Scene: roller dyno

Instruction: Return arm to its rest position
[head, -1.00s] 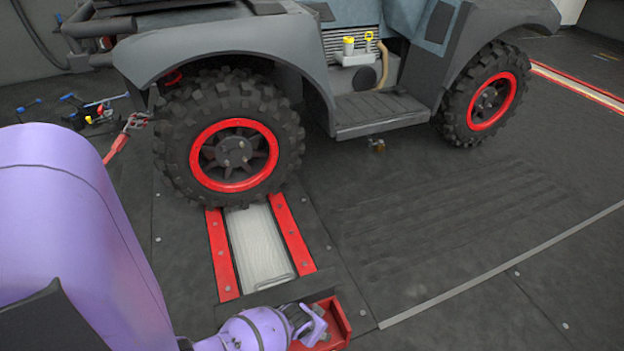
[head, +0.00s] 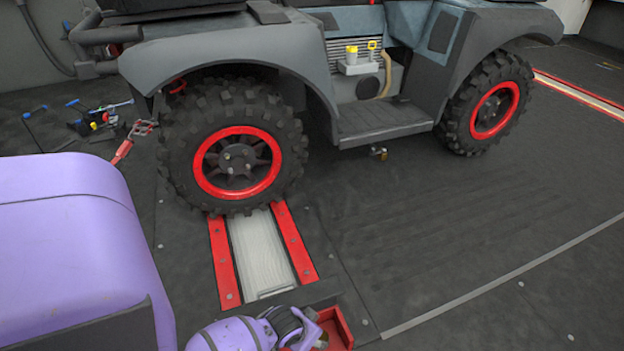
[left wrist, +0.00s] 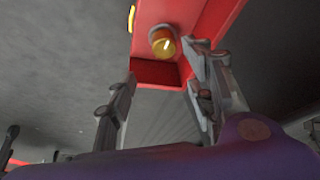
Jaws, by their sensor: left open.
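My left arm, purple, comes in from the left of the head view. My left gripper (head: 306,335) is at the bottom edge, beside a red box (head: 340,330) at the near end of the roller bed, and is partly cut off. In the left wrist view the two grey fingers (left wrist: 163,72) stand apart with nothing between them. Beyond them is the red box (left wrist: 212,18) with a round amber knob (left wrist: 162,42) in a metal collar. I cannot tell whether a fingertip touches the box. My right gripper is not in view.
A grey off-road vehicle (head: 235,45) stands with its near wheel (head: 238,160) at the far end of the roller (head: 262,255) between red rails. Tools (head: 98,117) and a red strap fitting (head: 122,150) lie at the left. The dark floor at the right is clear.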

